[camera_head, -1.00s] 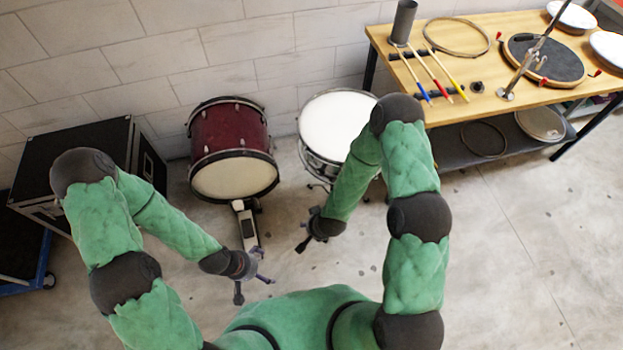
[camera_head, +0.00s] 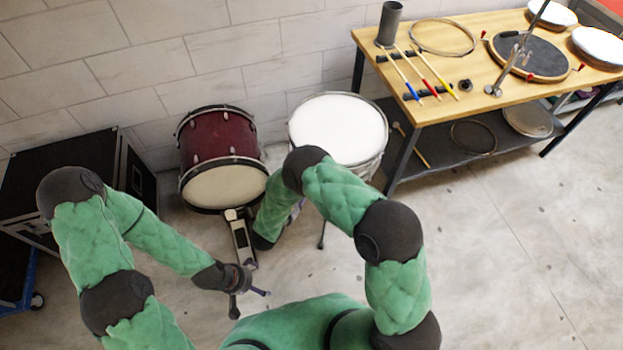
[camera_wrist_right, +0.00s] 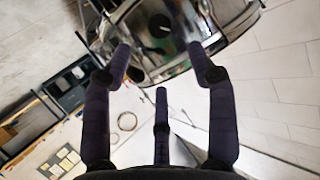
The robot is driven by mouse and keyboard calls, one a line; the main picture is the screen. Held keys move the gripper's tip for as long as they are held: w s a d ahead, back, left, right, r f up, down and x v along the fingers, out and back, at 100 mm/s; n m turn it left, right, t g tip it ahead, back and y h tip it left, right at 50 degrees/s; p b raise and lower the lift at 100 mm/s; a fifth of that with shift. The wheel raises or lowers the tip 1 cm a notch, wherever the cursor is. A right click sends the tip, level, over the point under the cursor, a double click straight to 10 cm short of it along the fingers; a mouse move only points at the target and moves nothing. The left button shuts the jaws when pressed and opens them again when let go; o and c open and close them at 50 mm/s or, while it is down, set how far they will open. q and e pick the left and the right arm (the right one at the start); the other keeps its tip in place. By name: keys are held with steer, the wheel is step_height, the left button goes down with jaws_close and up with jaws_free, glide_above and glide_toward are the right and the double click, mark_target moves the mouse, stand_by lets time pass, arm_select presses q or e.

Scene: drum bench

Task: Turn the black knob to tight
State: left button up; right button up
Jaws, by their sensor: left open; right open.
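A small round black part, possibly the black knob (camera_wrist_right: 160,26), shows on the chrome shell of a drum (camera_wrist_right: 205,15) at the top of the right wrist view. My right gripper (camera_wrist_right: 160,75) is open and empty, its fingers pointing toward that shell with a visible gap. In the head view the right forearm reaches down beside the white-topped snare drum (camera_head: 338,128), and its gripper is mostly hidden. Another small black piece (camera_head: 466,86) lies on the bench; I cannot tell whether it is a knob. My left gripper (camera_head: 252,292) is open and empty over the floor.
A red bass drum (camera_head: 218,142) with a pedal (camera_head: 240,236) stands left of the snare. A black case (camera_head: 60,180) is at the far left. The wooden bench (camera_head: 455,105) holds drumsticks, a hoop (camera_head: 443,36) and drum heads. The floor on the right is clear.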

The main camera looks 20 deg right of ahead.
steer(key=b+x, duration=0.2)
steer(key=x, duration=0.8)
steer(key=shift+w+d+b, duration=0.2)
steer(key=shift+d+b, duration=0.05)
steer(key=shift+b, duration=0.05)
steer(key=shift+f, duration=0.15)
steer(key=c, duration=1.2)
